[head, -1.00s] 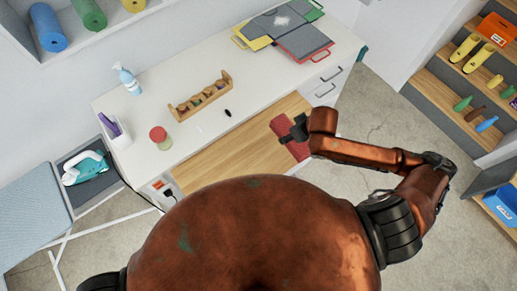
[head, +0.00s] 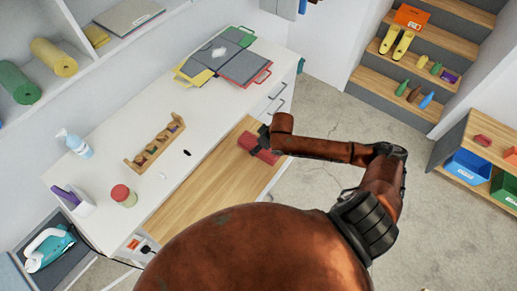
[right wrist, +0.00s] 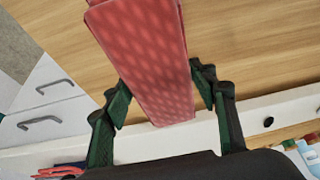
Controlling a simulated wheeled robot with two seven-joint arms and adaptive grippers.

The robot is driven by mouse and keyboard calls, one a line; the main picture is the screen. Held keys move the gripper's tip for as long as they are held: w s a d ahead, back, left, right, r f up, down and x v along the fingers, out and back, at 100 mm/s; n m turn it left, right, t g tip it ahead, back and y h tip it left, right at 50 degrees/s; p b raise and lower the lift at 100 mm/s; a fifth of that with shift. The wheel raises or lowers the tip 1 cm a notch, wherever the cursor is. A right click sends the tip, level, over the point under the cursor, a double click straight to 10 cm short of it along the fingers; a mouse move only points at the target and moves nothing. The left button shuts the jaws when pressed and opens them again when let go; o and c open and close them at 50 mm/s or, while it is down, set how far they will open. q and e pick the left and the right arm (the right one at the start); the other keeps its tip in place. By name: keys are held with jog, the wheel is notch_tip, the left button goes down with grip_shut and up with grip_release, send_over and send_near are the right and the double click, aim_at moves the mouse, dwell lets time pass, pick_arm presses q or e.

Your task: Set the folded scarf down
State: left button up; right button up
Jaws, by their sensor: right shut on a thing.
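The folded scarf (head: 256,150) is red with a paler pattern. It is at the right end of the wooden board (head: 197,195) on the white desk in the head view. My right gripper (head: 264,138) is shut on it. In the right wrist view the scarf (right wrist: 150,62) fills the space between the two green-black fingers of the gripper (right wrist: 163,97), with wood behind it. I cannot tell whether the scarf touches the wood. My left gripper is not in view.
The wood left of the scarf is clear. Behind it on the desk are a wooden rack (head: 155,143), a red-lidded jar (head: 123,195), a spray bottle (head: 75,144) and coloured folders (head: 228,58). Steps with shoes (head: 397,42) and shelves with bins (head: 467,167) stand at right.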

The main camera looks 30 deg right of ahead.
jog(key=shift+w+d+f, duration=0.2)
jog(key=shift+w+f, duration=0.15)
jog(key=shift+f, duration=1.75)
jog(key=shift+f, duration=0.1)
jog(key=o, duration=1.2)
jog(key=v, duration=1.2)
jog(key=shift+p, duration=0.35)
